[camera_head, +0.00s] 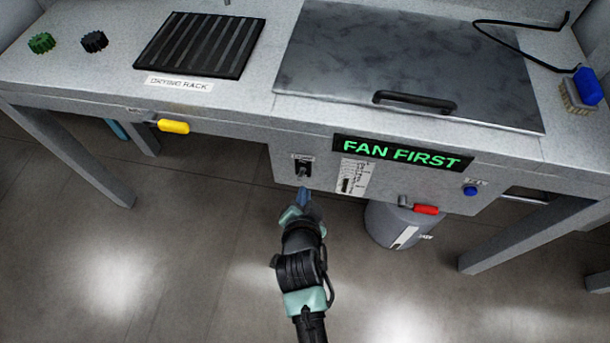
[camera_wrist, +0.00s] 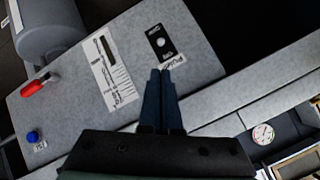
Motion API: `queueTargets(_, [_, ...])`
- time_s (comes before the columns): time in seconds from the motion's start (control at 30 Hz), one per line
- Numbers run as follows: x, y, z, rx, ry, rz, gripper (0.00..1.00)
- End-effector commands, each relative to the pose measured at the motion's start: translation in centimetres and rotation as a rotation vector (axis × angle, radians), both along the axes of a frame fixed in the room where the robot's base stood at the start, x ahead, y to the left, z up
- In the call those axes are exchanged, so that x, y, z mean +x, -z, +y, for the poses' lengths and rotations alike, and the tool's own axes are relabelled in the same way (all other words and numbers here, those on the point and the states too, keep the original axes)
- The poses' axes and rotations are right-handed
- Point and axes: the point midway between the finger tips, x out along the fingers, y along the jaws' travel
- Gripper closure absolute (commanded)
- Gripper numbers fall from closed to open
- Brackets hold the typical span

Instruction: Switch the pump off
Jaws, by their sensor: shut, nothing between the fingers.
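The pump switch (camera_head: 303,171) is a small black plate with a toggle on the front panel under the bench, left of the lit sign. It also shows in the wrist view (camera_wrist: 160,43), with a white label beside it that seems to read PUMP. I cannot tell which way the toggle points. My gripper (camera_head: 304,191) is shut and empty, just below and in front of the switch. In the wrist view its fingertips (camera_wrist: 161,72) lie close to the label edge of the plate. Whether they touch the panel is unclear.
A sign (camera_head: 401,153) reads FAN FIRST in green. The panel also has a printed strip (camera_head: 352,177), a blue button (camera_head: 470,190) and a red-handled lever (camera_head: 425,210) above a grey cylinder (camera_head: 392,228). A yellow handle (camera_head: 173,127) sticks out at left. The floor around my arm is clear.

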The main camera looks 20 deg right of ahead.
Motion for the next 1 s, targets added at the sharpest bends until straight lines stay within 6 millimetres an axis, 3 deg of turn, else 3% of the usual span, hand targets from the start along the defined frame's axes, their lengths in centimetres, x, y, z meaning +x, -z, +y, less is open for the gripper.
queueTargets(0.53, [6.1, 4.8, -2.8, 0.000, 0.000, -0.002, 1.00])
queueTargets(1.0, [7.0, 5.4, -3.2, 0.000, 0.000, 0.000, 1.00])
